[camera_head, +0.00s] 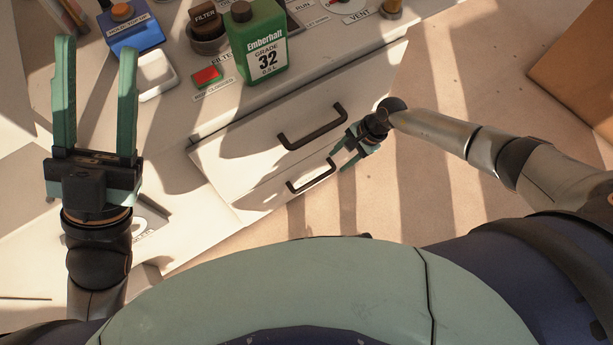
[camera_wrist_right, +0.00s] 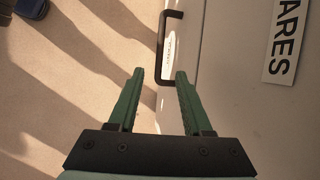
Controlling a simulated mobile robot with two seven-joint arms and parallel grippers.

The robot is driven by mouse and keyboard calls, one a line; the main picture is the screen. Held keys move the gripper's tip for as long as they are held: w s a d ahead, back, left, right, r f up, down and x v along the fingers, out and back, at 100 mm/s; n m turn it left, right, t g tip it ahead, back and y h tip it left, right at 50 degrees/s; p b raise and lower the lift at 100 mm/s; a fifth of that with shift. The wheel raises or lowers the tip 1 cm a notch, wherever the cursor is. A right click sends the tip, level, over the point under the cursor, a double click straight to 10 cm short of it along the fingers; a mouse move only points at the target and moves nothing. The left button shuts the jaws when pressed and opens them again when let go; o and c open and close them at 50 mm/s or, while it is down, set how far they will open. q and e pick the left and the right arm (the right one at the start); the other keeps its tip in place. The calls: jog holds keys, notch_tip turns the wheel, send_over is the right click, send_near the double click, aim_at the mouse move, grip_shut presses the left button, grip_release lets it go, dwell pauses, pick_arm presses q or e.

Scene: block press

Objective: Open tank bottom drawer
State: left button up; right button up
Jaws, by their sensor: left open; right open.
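Two pale drawer fronts show on the cabinet in the head view. The lower drawer (camera_head: 257,197) has a dark bar handle (camera_head: 312,177), and the upper drawer (camera_head: 245,132) has a larger one (camera_head: 312,128). My right gripper (camera_head: 339,160) is open beside the right end of the lower handle. In the right wrist view a dark handle (camera_wrist_right: 163,45) extends ahead of my right gripper (camera_wrist_right: 160,73), its near end between the open fingertips. I cannot tell whether they touch it. A small label beside that handle is unreadable. My left gripper (camera_head: 97,50) is open and empty, fingers pointing up.
A green Emberhalt bottle (camera_head: 263,45), a dark filter cup (camera_head: 206,30), a red button (camera_head: 208,75), a white dish (camera_head: 156,74) and a blue box (camera_head: 133,28) are on the cabinet top. A brown box (camera_head: 575,65) is at right. The floor in front is clear.

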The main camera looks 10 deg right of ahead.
aim_at(317, 180)
pick_arm(q)
notch_tip(317, 180, down, 7)
jog(key=n+b, duration=0.1)
jog(key=b, duration=0.5)
jog(key=shift+w+r, duration=0.15)
jog(key=shift+r, duration=0.05)
pick_arm(e)
jog(key=x, duration=1.2)
jog(key=shift+a+f, duration=0.25)
pick_arm(q)
jog(key=shift+d, duration=0.1)
pick_arm(e)
grip_shut()
